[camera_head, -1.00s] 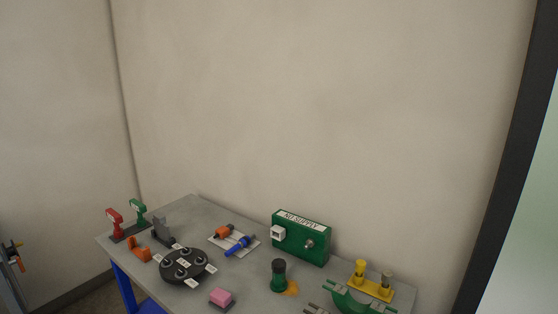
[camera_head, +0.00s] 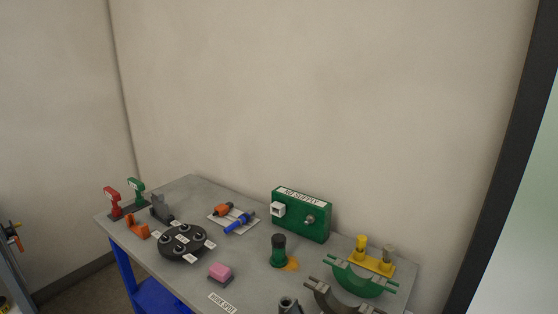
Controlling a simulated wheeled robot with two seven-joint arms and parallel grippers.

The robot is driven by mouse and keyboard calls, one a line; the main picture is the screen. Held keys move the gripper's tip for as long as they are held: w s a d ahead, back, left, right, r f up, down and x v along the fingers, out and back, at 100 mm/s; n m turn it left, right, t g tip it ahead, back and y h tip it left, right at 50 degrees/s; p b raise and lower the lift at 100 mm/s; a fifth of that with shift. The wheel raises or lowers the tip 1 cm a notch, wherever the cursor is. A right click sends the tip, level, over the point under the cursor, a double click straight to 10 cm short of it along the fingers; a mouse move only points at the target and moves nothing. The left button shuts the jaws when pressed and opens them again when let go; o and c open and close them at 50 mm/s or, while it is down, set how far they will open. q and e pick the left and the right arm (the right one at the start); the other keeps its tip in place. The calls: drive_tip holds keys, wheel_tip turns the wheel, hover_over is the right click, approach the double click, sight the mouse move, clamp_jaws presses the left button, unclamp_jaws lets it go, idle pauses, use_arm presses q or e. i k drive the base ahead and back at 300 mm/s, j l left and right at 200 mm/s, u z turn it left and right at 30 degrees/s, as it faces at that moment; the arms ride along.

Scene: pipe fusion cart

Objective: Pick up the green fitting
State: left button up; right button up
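No thing in view is plainly labelled as the green fitting. A short upright green cylinder with a black top (camera_head: 279,252) stands on the grey table (camera_head: 190,195), right of the middle, beside a small orange-yellow patch. A green half-ring clamp (camera_head: 362,284) with grey ends lies further right on the table. I cannot tell from the picture which of these is the fitting. Neither of my grippers shows, and nothing is seen touching either green thing.
A green "NO SUPPLY" box (camera_head: 300,215) stands at the back. A yellow stand (camera_head: 372,262), black round holder (camera_head: 182,242), pink block (camera_head: 220,272), tray with orange and blue tools (camera_head: 233,217), and red (camera_head: 113,201) and green (camera_head: 136,190) posts surround it. A "WORK SPOT" label (camera_head: 222,303) marks the front.

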sight(278, 260)
drive_tip(key=i+j+z, duration=0.1)
drive_tip(key=z, duration=0.25)
drive_tip(key=j+z, duration=0.7)
drive_tip(key=i+l, duration=0.05)
drive_tip(key=l, duration=0.05)
